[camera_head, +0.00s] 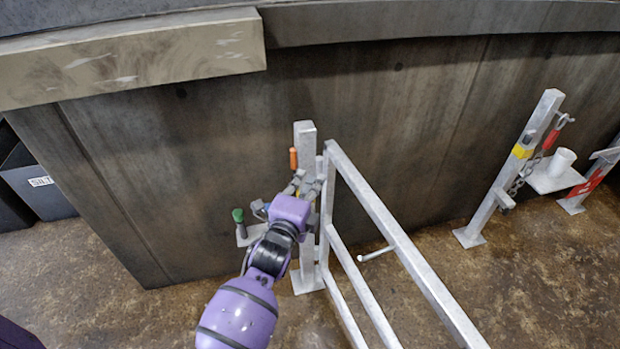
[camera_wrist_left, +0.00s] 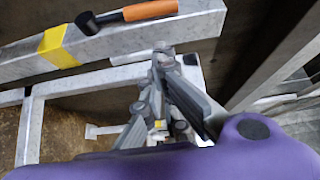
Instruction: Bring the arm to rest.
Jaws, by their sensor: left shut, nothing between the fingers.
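My purple left arm reaches up from the bottom of the head view. Its left gripper (camera_head: 308,186) is beside the grey metal post (camera_head: 306,145) at the end of the railing gate (camera_head: 372,205). In the left wrist view the grey fingers (camera_wrist_left: 164,52) are shut with nothing between them. They point toward the post's metal bars, and I cannot tell whether they touch. My right gripper is not in view.
A green-topped item (camera_head: 238,215) stands left of the gripper. A dark wall (camera_head: 400,120) rises behind the post. At the right, another post (camera_head: 515,165) carries a chain and red hook, near a white cup (camera_head: 562,160) on a shelf. Bare floor (camera_head: 130,300) lies at the left.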

